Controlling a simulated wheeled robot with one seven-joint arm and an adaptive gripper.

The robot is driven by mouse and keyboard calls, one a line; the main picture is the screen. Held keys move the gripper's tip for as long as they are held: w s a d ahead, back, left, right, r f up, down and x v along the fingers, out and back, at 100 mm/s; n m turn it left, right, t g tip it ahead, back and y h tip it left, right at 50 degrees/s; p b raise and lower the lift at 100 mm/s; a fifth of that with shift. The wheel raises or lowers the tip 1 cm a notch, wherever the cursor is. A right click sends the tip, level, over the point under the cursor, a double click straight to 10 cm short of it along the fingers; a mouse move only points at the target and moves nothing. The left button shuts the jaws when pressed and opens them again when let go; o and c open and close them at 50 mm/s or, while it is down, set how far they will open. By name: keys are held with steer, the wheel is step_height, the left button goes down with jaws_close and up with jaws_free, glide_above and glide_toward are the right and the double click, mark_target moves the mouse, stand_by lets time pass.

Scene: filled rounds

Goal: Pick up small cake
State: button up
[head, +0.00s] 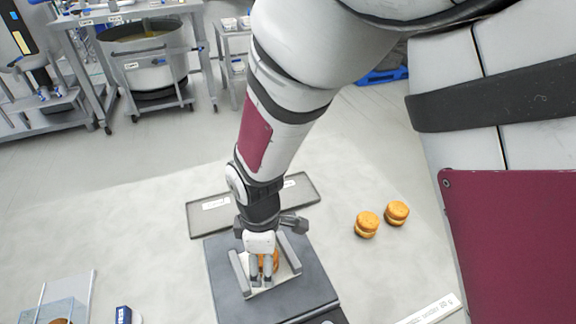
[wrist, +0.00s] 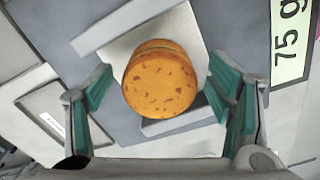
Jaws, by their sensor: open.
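The small cake (wrist: 158,84) is a round, golden-brown filled cake with darker specks. It stands on the light square plate (wrist: 190,32) of a grey scale, between two raised side bars. In the head view the cake (head: 267,262) is mostly hidden behind my gripper (head: 262,279). My gripper is over the scale, with its fingers at the cake in that view. In the wrist view the gripper (wrist: 160,110) is open, with one green-padded finger on each side of the cake and a gap on both sides. The cake's underside is hidden.
Two more small cakes (head: 367,224) (head: 397,212) stand on the table to the right. A grey tray (head: 303,190) lies behind the scale (head: 222,272). A "75 g" label (wrist: 291,40) shows in the wrist view. A clear container (head: 66,300) is at lower left.

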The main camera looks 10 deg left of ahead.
steer(key=c, duration=0.9)
steer(key=shift+o, duration=0.2)
steer(key=shift+r, duration=0.1)
